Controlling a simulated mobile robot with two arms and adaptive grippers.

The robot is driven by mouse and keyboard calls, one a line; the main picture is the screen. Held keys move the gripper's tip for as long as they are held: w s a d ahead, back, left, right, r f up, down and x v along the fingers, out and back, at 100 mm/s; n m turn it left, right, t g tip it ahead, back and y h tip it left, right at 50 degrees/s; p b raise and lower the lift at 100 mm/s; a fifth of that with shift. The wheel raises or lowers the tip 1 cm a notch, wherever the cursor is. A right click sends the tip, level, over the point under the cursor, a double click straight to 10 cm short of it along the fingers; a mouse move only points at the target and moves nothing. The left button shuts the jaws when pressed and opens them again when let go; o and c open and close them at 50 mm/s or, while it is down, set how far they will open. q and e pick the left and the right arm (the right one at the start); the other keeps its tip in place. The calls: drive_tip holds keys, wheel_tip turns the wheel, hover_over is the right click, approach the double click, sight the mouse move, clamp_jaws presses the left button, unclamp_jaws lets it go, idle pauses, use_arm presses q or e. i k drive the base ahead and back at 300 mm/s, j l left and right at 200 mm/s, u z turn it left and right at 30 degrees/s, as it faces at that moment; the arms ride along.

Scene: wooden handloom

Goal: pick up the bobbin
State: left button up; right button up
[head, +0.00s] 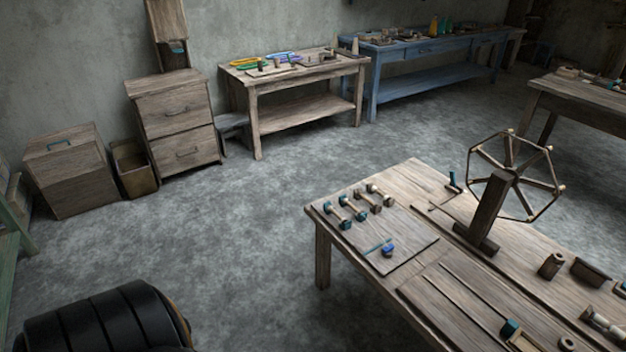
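One bobbin (352,208) has teal ends, and another bobbin (380,195) lies at the right end of the row. A further pale spool-like piece (603,325) lies at the right edge of the table. I cannot tell which one is the task's bobbin. Neither of my grippers shows in the head view.
A spoked wheel on a post (488,212) stands on the near table (323,258). A small blue-topped piece (388,250) lies on the board. A wooden table (257,125), a blue bench (373,85) and a drawer cabinet (182,130) stand behind.

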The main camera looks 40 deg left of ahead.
sight(360, 194)
drive_tip(key=u, duration=1.05)
drive_tip(key=i+l+u, duration=0.6)
drive_tip(key=k+j, duration=0.1)
